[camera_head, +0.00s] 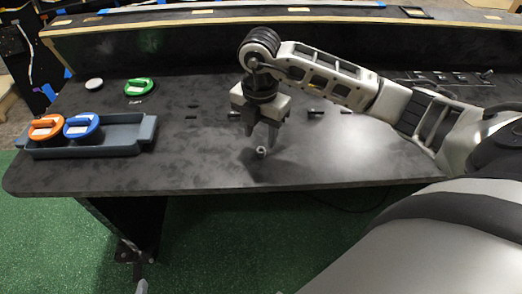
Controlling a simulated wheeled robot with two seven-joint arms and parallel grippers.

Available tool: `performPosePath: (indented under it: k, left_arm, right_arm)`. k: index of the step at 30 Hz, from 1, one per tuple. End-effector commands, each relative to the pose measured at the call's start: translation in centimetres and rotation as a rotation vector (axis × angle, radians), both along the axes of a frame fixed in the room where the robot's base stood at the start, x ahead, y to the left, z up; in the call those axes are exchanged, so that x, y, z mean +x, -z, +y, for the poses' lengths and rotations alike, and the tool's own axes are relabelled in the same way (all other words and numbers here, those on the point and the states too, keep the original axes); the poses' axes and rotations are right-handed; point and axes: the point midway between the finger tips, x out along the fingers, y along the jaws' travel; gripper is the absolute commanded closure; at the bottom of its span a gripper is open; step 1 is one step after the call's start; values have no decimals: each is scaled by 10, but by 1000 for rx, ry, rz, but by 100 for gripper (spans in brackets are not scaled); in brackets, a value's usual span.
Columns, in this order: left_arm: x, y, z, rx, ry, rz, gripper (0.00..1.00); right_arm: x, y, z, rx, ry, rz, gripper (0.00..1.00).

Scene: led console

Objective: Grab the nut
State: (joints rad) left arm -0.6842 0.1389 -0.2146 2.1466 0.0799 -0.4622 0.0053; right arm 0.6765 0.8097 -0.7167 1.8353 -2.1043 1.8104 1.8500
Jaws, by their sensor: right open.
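My left gripper is not in view.
A grey tray (126,142) at the left holds an orange-rimmed knob (46,128) and a blue-rimmed knob (82,127). A green-rimmed knob (138,87) and a small white disc (94,84) stand behind it. The console top (205,160) is clear between tray and gripper.

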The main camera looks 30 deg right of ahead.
Motion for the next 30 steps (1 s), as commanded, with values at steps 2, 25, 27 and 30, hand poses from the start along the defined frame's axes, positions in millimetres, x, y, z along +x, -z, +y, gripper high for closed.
performPosePath:
  k: [2, 25, 27, 30]
  left_arm:
    - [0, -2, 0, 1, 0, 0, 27]
    - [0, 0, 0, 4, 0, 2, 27]
    - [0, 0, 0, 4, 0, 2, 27]
    - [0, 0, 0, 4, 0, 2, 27]
  right_arm:
    - [-2, 12, -1, 0, 0, 7, 55]
    - [-1, 46, -2, 1, -1, 1, 100]
    - [-1, 46, -2, 1, -1, 1, 100]
    - [-1, 46, -2, 1, -1, 1, 100]
